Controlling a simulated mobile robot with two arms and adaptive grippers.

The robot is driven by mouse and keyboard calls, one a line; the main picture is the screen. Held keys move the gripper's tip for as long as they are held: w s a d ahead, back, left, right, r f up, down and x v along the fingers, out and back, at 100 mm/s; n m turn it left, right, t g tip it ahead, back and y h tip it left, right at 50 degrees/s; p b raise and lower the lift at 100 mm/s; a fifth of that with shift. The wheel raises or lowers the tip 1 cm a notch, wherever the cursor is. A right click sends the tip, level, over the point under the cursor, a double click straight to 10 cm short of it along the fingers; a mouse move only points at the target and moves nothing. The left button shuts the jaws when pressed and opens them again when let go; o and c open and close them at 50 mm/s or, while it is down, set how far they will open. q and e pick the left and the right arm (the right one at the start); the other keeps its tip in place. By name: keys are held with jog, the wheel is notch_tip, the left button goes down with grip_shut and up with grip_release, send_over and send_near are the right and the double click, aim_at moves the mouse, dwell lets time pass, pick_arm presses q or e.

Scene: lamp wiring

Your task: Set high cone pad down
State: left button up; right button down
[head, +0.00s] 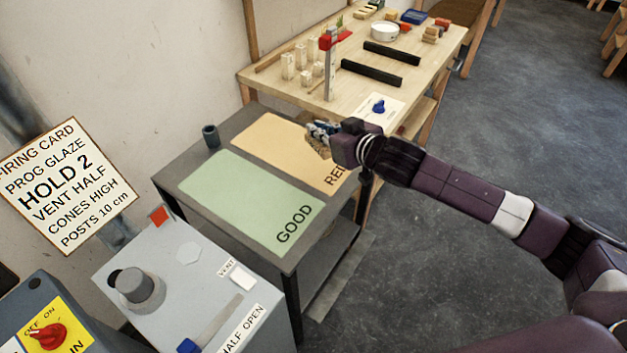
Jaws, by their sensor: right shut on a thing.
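My right gripper (318,130) reaches in from the right over the far right part of the grey table. It is shut on a small tan piece, the high cone pad (319,148), which shows only in part below the fingers. The pad is over the tan mat (265,139), near its right edge; whether it touches the mat I cannot tell. The green mat marked GOOD (245,200) lies in front and is bare. My left gripper is not in view.
A dark cup (211,136) stands at the grey table's back left corner. A wooden bench (300,90) behind holds white posts, a red-topped stand (329,65), black bars and a blue item (378,106). A grey control box (180,270) stands in front. A sign reads CONES HIGH (68,185).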

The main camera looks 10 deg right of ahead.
jog(key=f, duration=1.3)
jog(key=shift+s+d+f, duration=0.1)
jog(key=shift+s+f, duration=0.2)
notch_tip(320, 180, down, 4)
jog(key=shift+r, duration=0.2)
jog(key=shift+f, duration=0.2)
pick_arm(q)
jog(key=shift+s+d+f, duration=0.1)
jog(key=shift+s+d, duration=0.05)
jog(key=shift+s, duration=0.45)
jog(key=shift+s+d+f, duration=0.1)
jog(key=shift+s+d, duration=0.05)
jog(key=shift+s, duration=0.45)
pick_arm(e)
jog(key=shift+f+b, duration=0.15)
jog(key=shift+b, duration=0.15)
jog(key=c, duration=2.1)
grip_release()
